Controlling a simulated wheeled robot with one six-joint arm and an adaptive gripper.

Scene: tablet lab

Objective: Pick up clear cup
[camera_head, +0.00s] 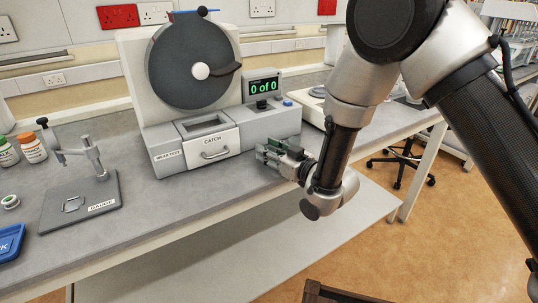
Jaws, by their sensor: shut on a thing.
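My gripper (271,155) is at the front edge of the bench, just right of the drawer marked CATCH (211,147) and in front of the counter display. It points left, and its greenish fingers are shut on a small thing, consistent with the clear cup. The cup's outline is too small and see-through to make out between the fingers. I cannot tell whether it touches the bench. No other clear cup can be made out on the bench.
The grey machine with a dark disc (191,64) stands behind my gripper. The gauge stand (82,200) is at left, near capped bottles (31,147) and a blue tray (10,243). The bench front between gauge and drawer is clear. A pale balance (313,103) stands right of the machine.

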